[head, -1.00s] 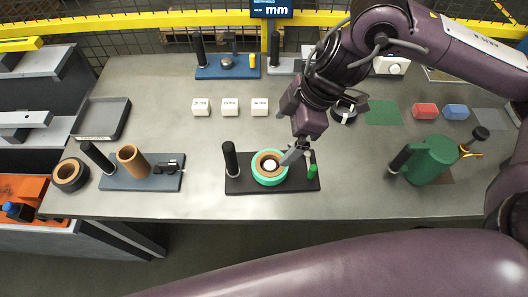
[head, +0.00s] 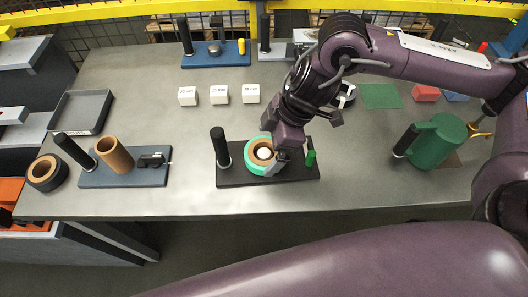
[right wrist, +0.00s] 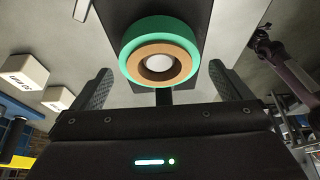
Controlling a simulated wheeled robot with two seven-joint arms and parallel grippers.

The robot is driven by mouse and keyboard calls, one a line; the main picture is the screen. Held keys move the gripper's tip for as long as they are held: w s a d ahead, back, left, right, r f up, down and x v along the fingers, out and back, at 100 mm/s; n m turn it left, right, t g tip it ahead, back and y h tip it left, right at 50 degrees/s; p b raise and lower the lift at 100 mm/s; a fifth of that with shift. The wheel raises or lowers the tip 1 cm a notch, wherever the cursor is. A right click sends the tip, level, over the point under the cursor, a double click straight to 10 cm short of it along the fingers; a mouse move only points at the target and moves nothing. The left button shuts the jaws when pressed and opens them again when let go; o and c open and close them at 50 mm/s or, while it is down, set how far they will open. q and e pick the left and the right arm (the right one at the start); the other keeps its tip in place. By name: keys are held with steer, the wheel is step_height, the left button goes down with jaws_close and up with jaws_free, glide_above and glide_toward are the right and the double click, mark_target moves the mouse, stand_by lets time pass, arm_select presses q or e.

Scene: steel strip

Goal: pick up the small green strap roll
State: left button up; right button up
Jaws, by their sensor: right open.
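The small green strap roll (head: 251,161) lies flat on a black base (head: 230,179) at the front middle of the table. It has a green outer band and a brown core, with a pale round piece in its centre. It also shows in the right wrist view (right wrist: 133,34), straight ahead between the fingers. My right gripper (head: 277,163) is at the roll's right side in the head view. In the right wrist view the gripper (right wrist: 160,85) is open, one finger to each side, with nothing held. My left gripper is not in view.
The black base carries an upright black post (head: 220,146) left of the roll and a small green piece (head: 311,158) to the right. White blocks (head: 219,94) stand behind. The table front is clear.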

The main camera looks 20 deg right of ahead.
mark_target(263, 153)
steer(key=x, duration=0.3)
steer(key=shift+f, duration=0.1)
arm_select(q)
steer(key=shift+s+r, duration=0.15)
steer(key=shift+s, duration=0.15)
arm_select(e)
steer(key=shift+c, duration=0.5)
steer(key=c, duration=1)
